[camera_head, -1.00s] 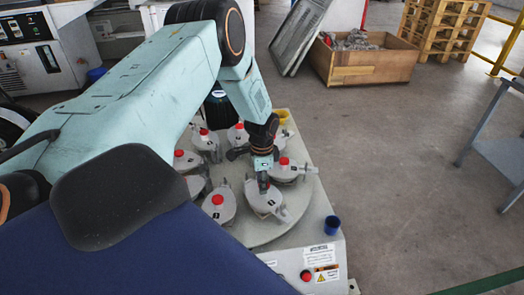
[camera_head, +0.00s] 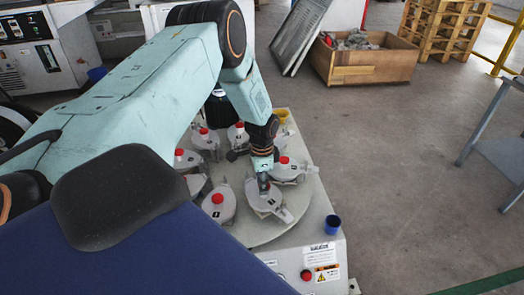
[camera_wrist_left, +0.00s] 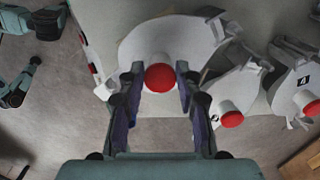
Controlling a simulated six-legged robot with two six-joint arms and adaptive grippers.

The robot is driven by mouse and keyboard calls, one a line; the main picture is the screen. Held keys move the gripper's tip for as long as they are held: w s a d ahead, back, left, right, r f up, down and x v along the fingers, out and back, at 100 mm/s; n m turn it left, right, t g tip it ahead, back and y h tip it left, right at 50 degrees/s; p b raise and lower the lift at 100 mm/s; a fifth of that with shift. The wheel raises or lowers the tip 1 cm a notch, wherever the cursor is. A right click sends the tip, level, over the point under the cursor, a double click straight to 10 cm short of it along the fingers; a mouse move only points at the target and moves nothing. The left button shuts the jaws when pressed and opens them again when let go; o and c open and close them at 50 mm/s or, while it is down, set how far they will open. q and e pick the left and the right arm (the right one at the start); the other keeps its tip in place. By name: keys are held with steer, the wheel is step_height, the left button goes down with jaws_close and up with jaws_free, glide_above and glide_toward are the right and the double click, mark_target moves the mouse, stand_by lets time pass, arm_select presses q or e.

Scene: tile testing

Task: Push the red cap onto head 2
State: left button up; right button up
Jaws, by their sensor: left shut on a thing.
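My left gripper (camera_head: 263,183) points down over a grey head (camera_head: 268,203) at the front of the round table (camera_head: 258,236). In the left wrist view its two fingers (camera_wrist_left: 158,90) are shut on a red cap (camera_wrist_left: 160,77). In the head view the fingers mostly hide this cap. The number on this head is not readable. Other heads around the table carry red caps, such as one front left (camera_head: 217,199).
A blue cup (camera_head: 333,225) stands on the machine's right corner, and a yellow cup (camera_head: 281,116) at its back. A red button (camera_head: 306,275) is on the front panel. A wooden crate (camera_head: 362,65) and a grey bench (camera_head: 497,150) stand right. Floor between is clear.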

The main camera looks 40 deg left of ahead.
arm_select(q)
steer(key=shift+f, duration=0.35)
stand_by(0.6)
steer(key=o, duration=0.8)
steer(key=o, duration=0.5)
steer(key=shift+c, duration=0.2)
steer(key=shift+r, duration=0.15)
steer(key=shift+r+p, duration=3.1)
steer(key=shift+r, duration=0.35)
